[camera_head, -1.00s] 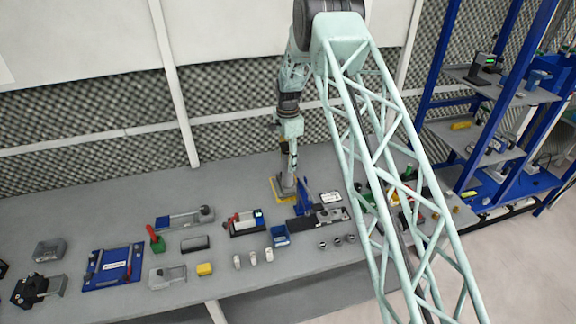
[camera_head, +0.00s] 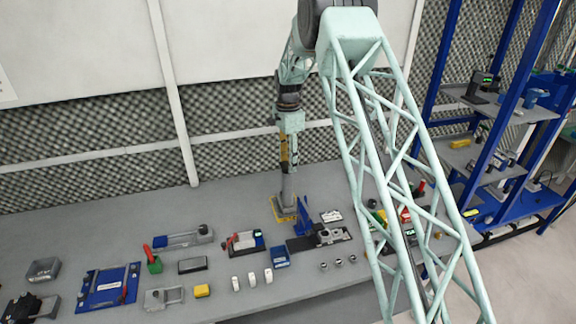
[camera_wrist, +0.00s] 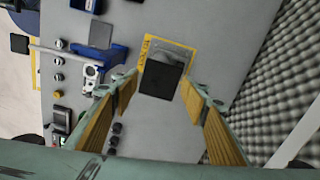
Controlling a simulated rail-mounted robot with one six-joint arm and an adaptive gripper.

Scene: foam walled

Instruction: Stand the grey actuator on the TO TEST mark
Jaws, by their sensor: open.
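The grey actuator (camera_head: 288,190) stands upright inside a yellow-outlined mark (camera_head: 276,213) on the bench. In the wrist view its dark square end (camera_wrist: 161,79) faces me, with the yellow outline (camera_wrist: 178,43) around it. My gripper (camera_head: 288,162) is above the actuator, pointing down. In the wrist view my gripper (camera_wrist: 160,90) is open, its yellow-padded fingers apart on either side of the actuator's end, with gaps between.
A blue bracket (camera_head: 303,216) stands close to the mark's right side, beside a dark fixture (camera_head: 318,240). A blue bin (camera_head: 279,257) and several small parts lie nearer the front. A foam wall (camera_head: 240,150) rises behind.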

